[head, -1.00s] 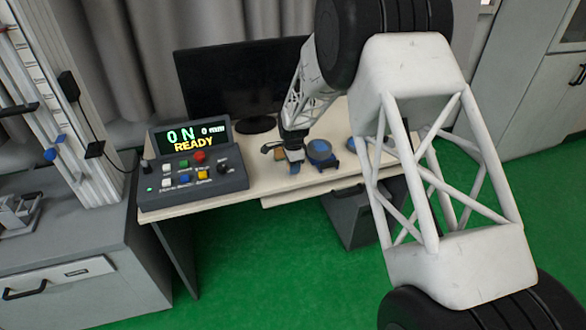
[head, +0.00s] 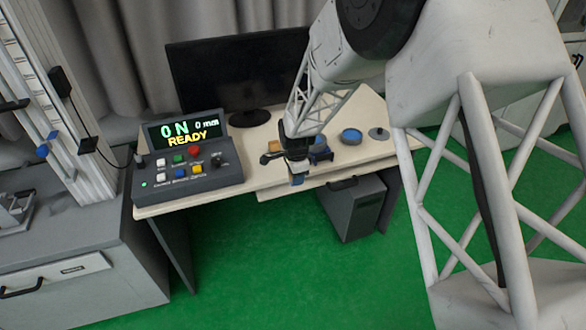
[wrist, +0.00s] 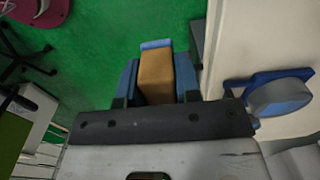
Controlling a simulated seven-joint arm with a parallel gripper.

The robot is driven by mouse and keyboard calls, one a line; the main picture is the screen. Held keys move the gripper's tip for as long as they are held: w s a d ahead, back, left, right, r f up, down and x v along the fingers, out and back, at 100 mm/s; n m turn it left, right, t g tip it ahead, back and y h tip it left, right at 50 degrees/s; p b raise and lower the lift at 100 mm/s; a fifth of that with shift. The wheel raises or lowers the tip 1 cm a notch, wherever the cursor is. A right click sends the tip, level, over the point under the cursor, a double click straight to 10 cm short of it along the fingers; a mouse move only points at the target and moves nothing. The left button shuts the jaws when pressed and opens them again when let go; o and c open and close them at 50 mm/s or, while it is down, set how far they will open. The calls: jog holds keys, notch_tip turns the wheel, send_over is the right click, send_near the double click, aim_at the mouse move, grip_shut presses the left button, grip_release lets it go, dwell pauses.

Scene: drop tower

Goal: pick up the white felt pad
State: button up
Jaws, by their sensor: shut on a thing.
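My gripper (wrist: 157,78) is shut on a tan block (wrist: 156,74) with a pale blue far end (wrist: 156,44). The block sits between the two blue fingers in the wrist view, with green floor beyond it. In the head view my gripper (head: 297,178) is at the front edge of the desk, and the held block is hard to make out there. I cannot make out a white felt pad in either view.
A blue round dish (head: 351,136) and a grey disc (head: 378,134) lie on the desk (head: 240,192). A small tan item (head: 273,147) shows behind my gripper. A control box (head: 187,165) reading "ON 0 mm READY" and a monitor (head: 235,75) stand left and behind.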

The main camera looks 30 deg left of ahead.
jog(key=shift+s+d+r, duration=0.1)
jog(key=shift+s+d, duration=0.9)
jog(key=shift+s, duration=0.25)
jog(key=o, duration=0.4)
jog(key=shift+c, duration=1.3)
